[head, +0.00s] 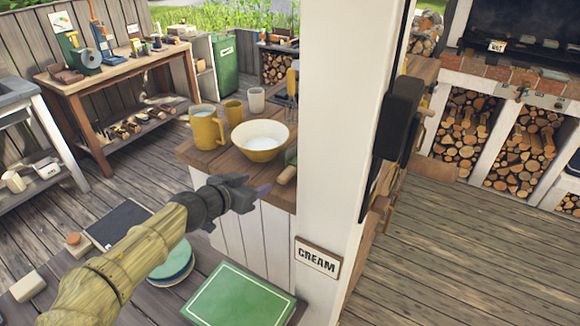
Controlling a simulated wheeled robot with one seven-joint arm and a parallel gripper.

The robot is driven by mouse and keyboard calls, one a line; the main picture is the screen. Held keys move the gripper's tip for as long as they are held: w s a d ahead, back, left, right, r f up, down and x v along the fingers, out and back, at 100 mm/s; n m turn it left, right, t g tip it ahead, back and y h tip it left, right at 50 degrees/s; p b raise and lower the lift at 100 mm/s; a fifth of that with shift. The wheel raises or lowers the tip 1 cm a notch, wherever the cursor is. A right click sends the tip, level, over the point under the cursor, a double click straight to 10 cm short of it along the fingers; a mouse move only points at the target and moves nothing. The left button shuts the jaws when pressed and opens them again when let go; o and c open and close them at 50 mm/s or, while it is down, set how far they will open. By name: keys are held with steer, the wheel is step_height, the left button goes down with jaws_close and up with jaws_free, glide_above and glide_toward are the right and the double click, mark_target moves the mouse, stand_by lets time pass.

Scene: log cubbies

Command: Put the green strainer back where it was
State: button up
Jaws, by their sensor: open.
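I cannot make out a green strainer for certain. A small green item (291,157) shows beside the white post at the counter's right end, partly cut off by the post, and I cannot tell what it is. My gripper (255,187) is open with nothing visible between its fingers. It appears in front of the wooden counter's (215,167) near edge, below a cream bowl (260,141) with white contents. A wooden cylindrical piece (287,175) lies to the right of the gripper, against the post.
The white post (335,120) with a CREAM sign (317,258) blocks the right side. A green-topped box (240,297) and stacked plates (172,265) lie below.

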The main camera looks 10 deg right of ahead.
steer(key=shift+d, duration=0.15)
steer(key=p, duration=0.1)
glide_toward(287, 172)
steer(key=x, duration=0.5)
steer(key=shift+w+r, duration=0.15)
steer(key=shift+w, duration=0.05)
steer(key=shift+w+d, duration=0.15)
steer(key=shift+d, duration=0.05)
steer(key=p+x, duration=0.1)
steer(key=x, duration=0.4)
steer(key=shift+d+f, duration=0.1)
steer(key=shift+f, duration=0.2)
steer(key=shift+c, duration=0.4)
jaws_close()
